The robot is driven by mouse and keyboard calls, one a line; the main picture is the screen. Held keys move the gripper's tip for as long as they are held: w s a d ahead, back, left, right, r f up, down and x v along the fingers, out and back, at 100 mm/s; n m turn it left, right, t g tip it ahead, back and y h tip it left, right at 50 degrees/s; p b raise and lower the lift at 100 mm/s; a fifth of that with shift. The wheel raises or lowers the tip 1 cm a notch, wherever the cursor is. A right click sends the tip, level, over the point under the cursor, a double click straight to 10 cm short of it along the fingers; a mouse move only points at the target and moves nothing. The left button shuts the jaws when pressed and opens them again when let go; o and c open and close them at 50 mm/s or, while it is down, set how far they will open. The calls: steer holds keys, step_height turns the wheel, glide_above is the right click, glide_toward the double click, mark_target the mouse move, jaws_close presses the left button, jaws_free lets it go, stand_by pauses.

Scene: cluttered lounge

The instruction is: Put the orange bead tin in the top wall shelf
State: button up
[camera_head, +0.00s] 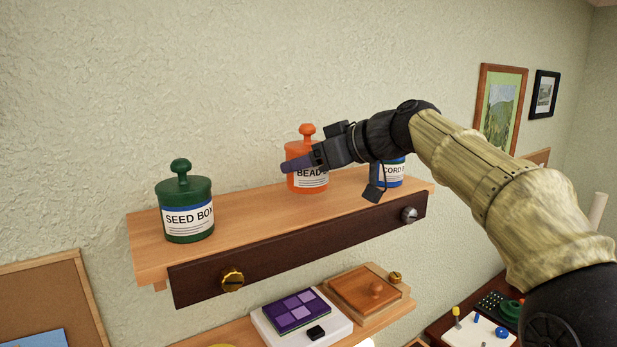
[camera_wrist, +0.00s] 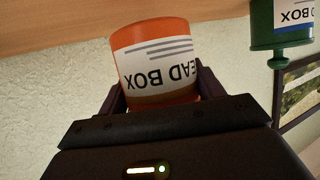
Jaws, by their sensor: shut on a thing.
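The orange bead tin (camera_head: 307,180) is upright at the middle of the top wall shelf (camera_head: 245,213), with its knob up. My gripper (camera_head: 299,164) reaches in from the right and is shut on the tin, with one dark finger across its front. In the wrist view, which is upside down, the tin (camera_wrist: 155,50) sits between both fingers (camera_wrist: 163,92), its label partly showing. The tin's base is at or very near the shelf board; I cannot tell whether it touches.
A green seed box tin (camera_head: 186,212) stands at the shelf's left end. A blue cord tin (camera_head: 394,174) stands at the right, partly behind my wrist. Bare board lies between the green and orange tins. A lower shelf (camera_head: 235,332) holds a purple-tiled box (camera_head: 300,312) and a wooden box (camera_head: 366,290).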

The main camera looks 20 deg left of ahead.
mark_target(309, 176)
steer(key=shift+f, duration=1.6)
steer(key=shift+f, duration=0.1)
steer(key=o, duration=1.2)
steer(key=b+v, duration=0.4)
steer(key=v, duration=0.8)
steer(key=shift+b, duration=0.3)
